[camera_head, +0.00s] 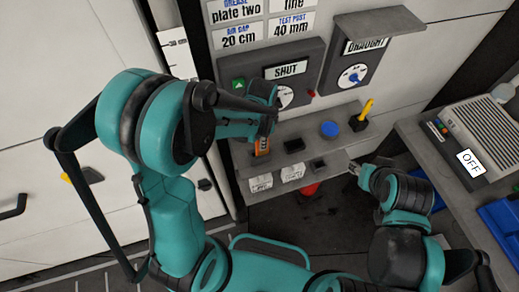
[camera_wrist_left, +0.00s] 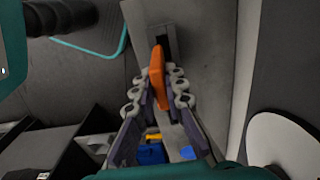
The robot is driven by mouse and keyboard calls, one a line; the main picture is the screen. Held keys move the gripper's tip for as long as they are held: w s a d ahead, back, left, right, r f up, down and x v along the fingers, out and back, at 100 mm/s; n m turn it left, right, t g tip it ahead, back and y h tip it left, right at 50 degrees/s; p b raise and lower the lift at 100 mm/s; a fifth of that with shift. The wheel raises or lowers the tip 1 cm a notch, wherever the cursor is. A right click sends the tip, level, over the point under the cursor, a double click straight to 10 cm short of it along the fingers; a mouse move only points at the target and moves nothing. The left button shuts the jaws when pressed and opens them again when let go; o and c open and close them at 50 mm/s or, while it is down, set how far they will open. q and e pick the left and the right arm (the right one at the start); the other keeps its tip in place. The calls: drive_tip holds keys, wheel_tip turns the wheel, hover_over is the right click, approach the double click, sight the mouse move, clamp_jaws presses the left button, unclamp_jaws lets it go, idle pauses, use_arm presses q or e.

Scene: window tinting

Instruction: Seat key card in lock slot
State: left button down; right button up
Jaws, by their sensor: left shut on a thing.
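The orange key card (camera_wrist_left: 157,78) stands between the two fingers of my left gripper (camera_wrist_left: 164,86) in the left wrist view, and the gripper is shut on it. A dark lock slot (camera_wrist_left: 166,38) in a grey housing lies just beyond the card's far end; I cannot tell whether the card enters it. In the head view, my left gripper (camera_head: 265,122) is at the front of the wall panel, with the orange card (camera_head: 262,146) showing below it. My right gripper (camera_head: 355,169) is apart, near the shelf's right end; its finger opening is too small to tell.
The grey shelf (camera_head: 338,125) holds a blue round thing (camera_head: 329,129), a yellow-handled tool (camera_head: 365,112) and dark holders. Above are the SHUT panel (camera_head: 310,65) and a DRAUGHT dial (camera_head: 354,76). A bench with an OFF unit (camera_head: 471,163) stands at right.

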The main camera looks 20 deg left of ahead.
use_arm(q)
drive_tip(key=shift+w+a+f+b, duration=0.1)
drive_tip(key=shift+a+f+b, duration=0.1)
drive_tip(key=shift+f+b, duration=0.45)
drive_tip(key=shift+w+a+f+b, duration=0.15)
drive_tip(key=shift+f+b, duration=0.15)
drive_tip(key=shift+f, duration=0.6)
drive_tip(key=shift+s+a+f+b, duration=0.1)
drive_tip(key=shift+a+f+b, duration=0.1)
drive_tip(key=shift+f+b, duration=0.45)
drive_tip(key=shift+f, duration=0.1)
drive_tip(key=shift+f, duration=0.15)
drive_tip(key=c, duration=1.6)
unclamp_jaws()
